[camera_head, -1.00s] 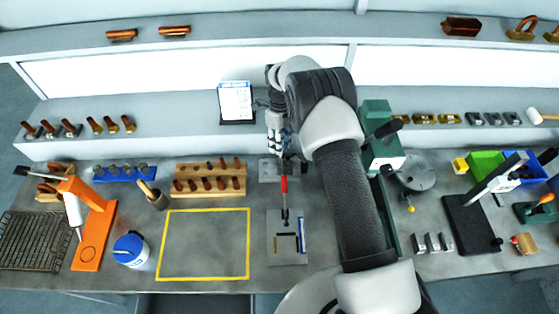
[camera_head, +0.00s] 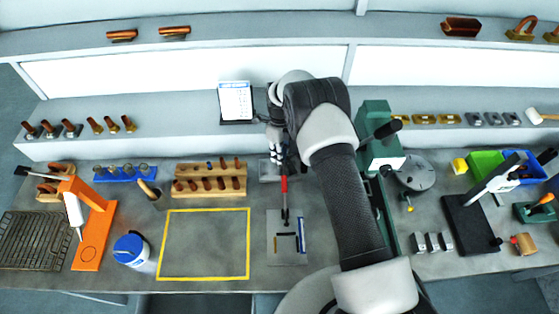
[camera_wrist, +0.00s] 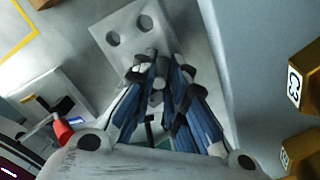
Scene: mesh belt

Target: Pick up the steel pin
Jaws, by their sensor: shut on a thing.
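In the wrist view my gripper (camera_wrist: 158,80) is shut on the steel pin (camera_wrist: 150,53), a small grey cylinder whose end shows between the fingertips. Most of the pin is hidden by the fingers. A pale grey block (camera_wrist: 107,22) with two dark round holes lies just beyond the fingertips. I cannot tell whether the pin's lower end is still in the block. In the head view my gripper (camera_head: 277,155) points down over the grey block (camera_head: 266,172) at the back of the bench, and the pin cannot be made out.
A red-handled clamp (camera_head: 284,186) stands close in front of the block, by a grey plate (camera_head: 275,258). A green machine (camera_head: 377,150) stands to the right. A wooden rack (camera_head: 238,190) is to the left. The yellow-outlined area (camera_head: 205,279) is clear.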

